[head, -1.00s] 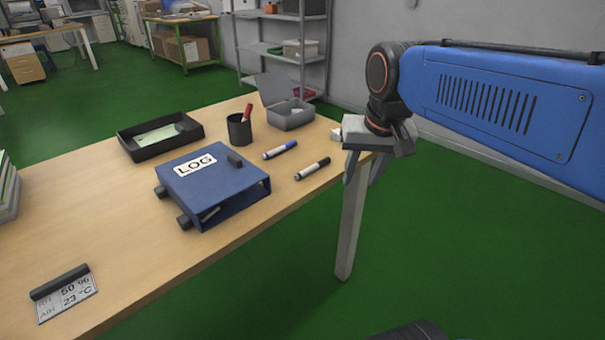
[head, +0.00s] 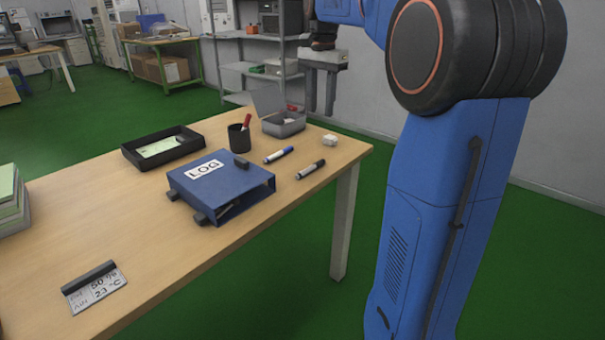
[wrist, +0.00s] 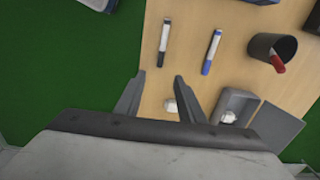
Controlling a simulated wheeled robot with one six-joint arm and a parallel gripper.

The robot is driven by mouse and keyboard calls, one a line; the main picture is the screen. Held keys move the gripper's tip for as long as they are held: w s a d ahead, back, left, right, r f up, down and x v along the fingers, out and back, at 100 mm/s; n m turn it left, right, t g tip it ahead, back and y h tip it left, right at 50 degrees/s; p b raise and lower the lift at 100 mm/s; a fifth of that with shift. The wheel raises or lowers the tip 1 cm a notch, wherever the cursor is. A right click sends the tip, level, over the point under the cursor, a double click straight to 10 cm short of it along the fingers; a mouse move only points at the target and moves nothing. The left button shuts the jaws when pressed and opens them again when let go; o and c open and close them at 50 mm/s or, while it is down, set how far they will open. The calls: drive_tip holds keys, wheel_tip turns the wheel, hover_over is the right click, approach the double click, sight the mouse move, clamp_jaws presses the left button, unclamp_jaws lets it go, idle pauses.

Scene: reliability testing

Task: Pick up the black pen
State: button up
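The black pen (head: 311,169), with a pale band around its body, lies on the wooden table (head: 150,265) near its right edge. It also shows in the wrist view (wrist: 164,43), ahead of my fingers. A similar pen with a blue cap (head: 279,154) lies beside it, also in the wrist view (wrist: 212,52). My gripper (head: 320,112) points down, raised above the table's far right end. In the wrist view its fingers (wrist: 159,77) are apart with nothing held between them. The pen is clear of both fingers.
A blue LOG binder (head: 222,187) lies left of the pens. A dark pen cup (head: 238,140) with a red item, an open grey box (head: 284,123) and a small white lump (head: 330,140) stand behind. A black tray (head: 130,152) is farther left.

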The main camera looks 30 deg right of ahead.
hover_over(318, 162)
wheel_tip(318, 162, down, 12)
drive_tip(key=shift+a+f, duration=0.2)
drive_tip(key=shift+f, duration=2.45)
clamp_jaws()
